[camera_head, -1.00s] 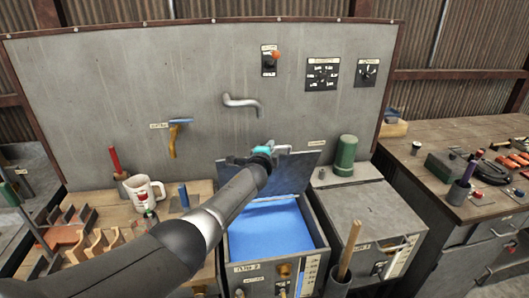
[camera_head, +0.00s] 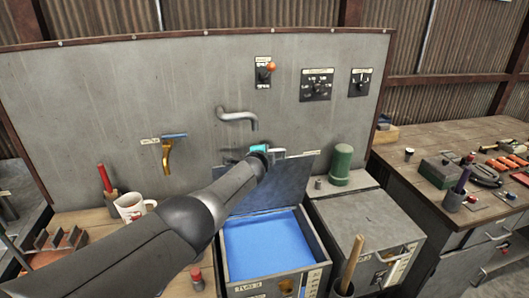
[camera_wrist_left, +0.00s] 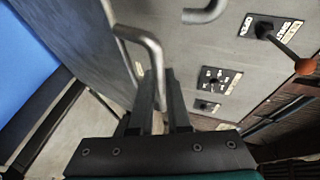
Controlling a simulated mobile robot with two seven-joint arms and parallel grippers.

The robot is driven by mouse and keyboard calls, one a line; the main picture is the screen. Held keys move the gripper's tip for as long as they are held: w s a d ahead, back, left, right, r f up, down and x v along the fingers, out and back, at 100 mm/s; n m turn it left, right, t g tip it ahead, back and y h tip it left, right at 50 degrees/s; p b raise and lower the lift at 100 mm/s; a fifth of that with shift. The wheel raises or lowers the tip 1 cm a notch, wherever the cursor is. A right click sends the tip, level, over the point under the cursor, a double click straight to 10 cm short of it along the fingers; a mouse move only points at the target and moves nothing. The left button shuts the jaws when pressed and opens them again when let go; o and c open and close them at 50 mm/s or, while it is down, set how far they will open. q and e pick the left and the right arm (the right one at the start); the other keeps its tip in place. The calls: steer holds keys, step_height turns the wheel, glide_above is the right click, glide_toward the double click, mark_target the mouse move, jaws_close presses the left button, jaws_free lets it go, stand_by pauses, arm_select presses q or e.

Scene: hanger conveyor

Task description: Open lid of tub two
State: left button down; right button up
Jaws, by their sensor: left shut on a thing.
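The open tub (camera_head: 314,240) stands at the bottom centre of the head view with bright blue liquid (camera_head: 268,246) inside. Its grey lid (camera_head: 287,186) stands raised, hinged at the back. My left gripper (camera_head: 273,151) is at the lid's upper edge, in front of the grey panel. In the left wrist view the gripper (camera_wrist_left: 165,78) is shut on the lid's bent metal handle (camera_wrist_left: 150,48), and the blue liquid shows at the left edge. The fingers' exact contact is partly hidden. My right gripper is out of view.
A closed tub (camera_head: 362,222) stands to the right, with a green cylinder (camera_head: 341,164) behind and a wooden stick (camera_head: 351,262) in front. A tap (camera_head: 238,117) projects from the back panel (camera_head: 110,100) above the lid. A mug (camera_head: 130,207) stands at left.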

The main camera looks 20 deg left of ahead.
arm_select(q)
steer(key=c, duration=0.9)
jaws_free()
steer(key=shift+p+v, duration=2.5)
steer(key=shift+v, duration=5.15)
steer(key=shift+f, duration=0.1)
